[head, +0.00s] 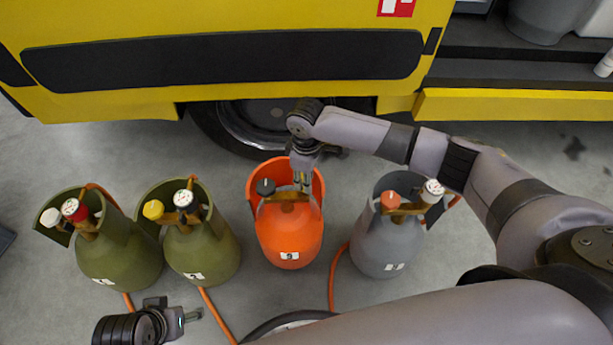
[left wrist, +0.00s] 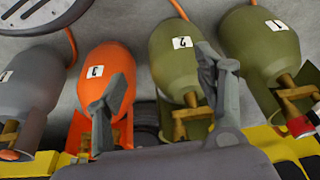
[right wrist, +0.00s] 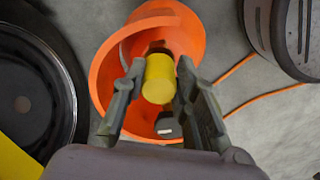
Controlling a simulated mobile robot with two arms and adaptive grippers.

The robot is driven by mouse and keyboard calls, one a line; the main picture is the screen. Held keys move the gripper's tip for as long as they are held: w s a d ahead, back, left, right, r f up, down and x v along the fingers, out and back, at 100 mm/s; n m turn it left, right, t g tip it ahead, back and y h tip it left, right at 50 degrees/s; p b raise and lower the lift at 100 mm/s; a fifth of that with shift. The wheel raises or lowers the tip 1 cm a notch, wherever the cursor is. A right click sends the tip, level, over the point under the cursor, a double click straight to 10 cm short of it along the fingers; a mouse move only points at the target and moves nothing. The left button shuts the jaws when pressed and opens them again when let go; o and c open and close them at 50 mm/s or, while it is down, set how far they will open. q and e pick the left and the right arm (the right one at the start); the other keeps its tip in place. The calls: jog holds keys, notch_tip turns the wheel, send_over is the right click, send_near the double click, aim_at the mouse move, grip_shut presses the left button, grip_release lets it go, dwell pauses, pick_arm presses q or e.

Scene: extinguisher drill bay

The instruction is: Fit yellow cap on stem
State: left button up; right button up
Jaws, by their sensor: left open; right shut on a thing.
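The orange cylinder (head: 290,238), marked 3, stands in the middle of the row with a black knob (head: 265,187) and brass valve (head: 287,196) inside its collar. My right gripper (head: 304,184) reaches down into that collar. In the right wrist view its fingers are shut on the yellow cap (right wrist: 159,78), over the valve; the black knob (right wrist: 167,125) shows below it. The stem is hidden, and I cannot tell whether the cap touches it. My left gripper (head: 190,317) is open and empty, low at the left, apart from the cylinders.
A grey cylinder (head: 385,240) stands right. Orange hoses (head: 335,275) lie on the floor. The yellow vehicle (head: 150,100) and its wheel (head: 225,130) are close behind the orange cylinder.

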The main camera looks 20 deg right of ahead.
jog(key=shift+p, duration=0.3)
pick_arm(q)
jog(key=x, duration=0.3)
jog(key=shift+s+d+f, duration=0.1)
jog(key=shift+f, duration=0.25)
dwell(0.4)
jog(key=shift+r, duration=0.2)
pick_arm(e)
jog(key=shift+f, duration=0.2)
jog(key=shift+f, duration=0.3)
pick_arm(q)
jog(key=shift+s+r, duration=0.2)
jog(key=shift+r, duration=0.45)
pick_arm(e)
jog(key=shift+f, duration=0.25)
pick_arm(q)
jog(key=shift+r, duration=0.15)
